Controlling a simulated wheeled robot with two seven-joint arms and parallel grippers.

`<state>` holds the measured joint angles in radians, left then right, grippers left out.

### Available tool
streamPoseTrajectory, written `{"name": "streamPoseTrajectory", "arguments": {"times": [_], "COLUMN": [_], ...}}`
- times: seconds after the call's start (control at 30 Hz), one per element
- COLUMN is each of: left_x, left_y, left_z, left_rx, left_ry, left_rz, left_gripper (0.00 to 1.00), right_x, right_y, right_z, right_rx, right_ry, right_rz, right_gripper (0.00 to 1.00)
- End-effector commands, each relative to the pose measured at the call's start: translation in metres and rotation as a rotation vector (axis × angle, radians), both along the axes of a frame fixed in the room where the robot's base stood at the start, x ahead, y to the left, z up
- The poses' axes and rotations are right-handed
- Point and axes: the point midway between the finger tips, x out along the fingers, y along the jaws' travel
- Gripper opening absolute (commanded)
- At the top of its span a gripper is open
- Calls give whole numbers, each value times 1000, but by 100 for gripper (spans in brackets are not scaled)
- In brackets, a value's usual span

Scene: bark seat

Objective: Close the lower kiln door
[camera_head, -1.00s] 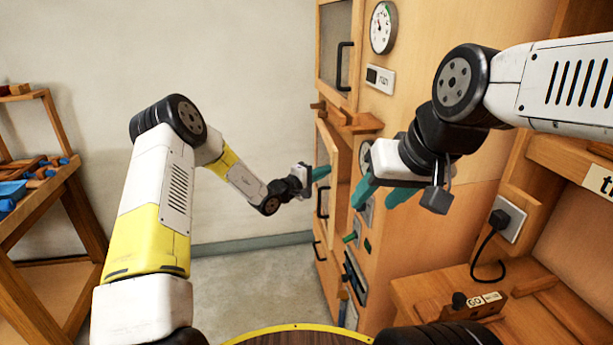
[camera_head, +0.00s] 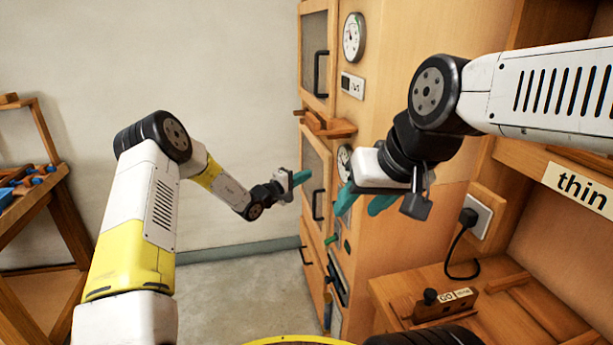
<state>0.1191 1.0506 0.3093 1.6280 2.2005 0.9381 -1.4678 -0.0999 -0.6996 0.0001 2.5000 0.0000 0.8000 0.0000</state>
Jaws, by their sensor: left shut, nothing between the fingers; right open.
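The kiln is a tall wooden cabinet (camera_head: 372,110) right of centre. Its lower door (camera_head: 316,165), a wooden frame with a grey pane and a black upright handle (camera_head: 318,204), looks flush with the kiln front, with no clear gap. My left gripper (camera_head: 301,177) is shut and empty, its teal fingertips at the door's left edge; whether they touch it I cannot tell. My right gripper (camera_head: 362,203) is open and empty, with teal fingers in front of the kiln's side panel, right of the door.
The upper kiln door (camera_head: 316,50) is shut above a wooden ledge (camera_head: 326,125). Gauges and switches line the side panel. A workbench (camera_head: 450,290) with a plug and a small switch block stands at right. A tool rack (camera_head: 40,210) stands at left. The floor between is clear.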

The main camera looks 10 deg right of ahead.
Motion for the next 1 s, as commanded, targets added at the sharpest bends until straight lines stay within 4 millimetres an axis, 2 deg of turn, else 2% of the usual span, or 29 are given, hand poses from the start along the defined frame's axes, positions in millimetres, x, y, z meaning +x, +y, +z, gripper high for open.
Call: {"name": "streamPoseTrajectory", "arguments": {"times": [0.03,0.07,0.1,0.2,0.4,0.63,0.73,0.83,0.9,1.0], "left_x": [5,1,-11,-33,-68,-86,-99,-126,-155,-202], "left_y": [15,15,5,-6,-22,-31,-37,-43,-47,-45], "left_z": [0,0,0,0,0,5,28,68,99,132], "left_rx": [2,0,-3,-2,0,0,6,33,71,158], "left_ry": [-2,0,3,4,1,-6,-27,-59,-79,-90], "left_rz": [4,-2,-7,-7,-5,-12,-71,-190,-296,-439], "left_gripper": [0,0,0,0,0,0,0,0,0,0], "right_x": [0,0,0,0,0,0,0,0,0,0], "right_y": [0,0,0,0,0,0,0,0,0,0], "right_z": [0,0,0,0,0,0,0,0,0,0], "right_rx": [0,0,0,0,0,0,0,0,0,0], "right_ry": [0,-1,-1,0,0,0,0,0,0,0], "right_rz": [0,0,0,0,0,0,0,0,0,0], "right_gripper": [48,48,48,48,48,48,48,48,48,48]}}
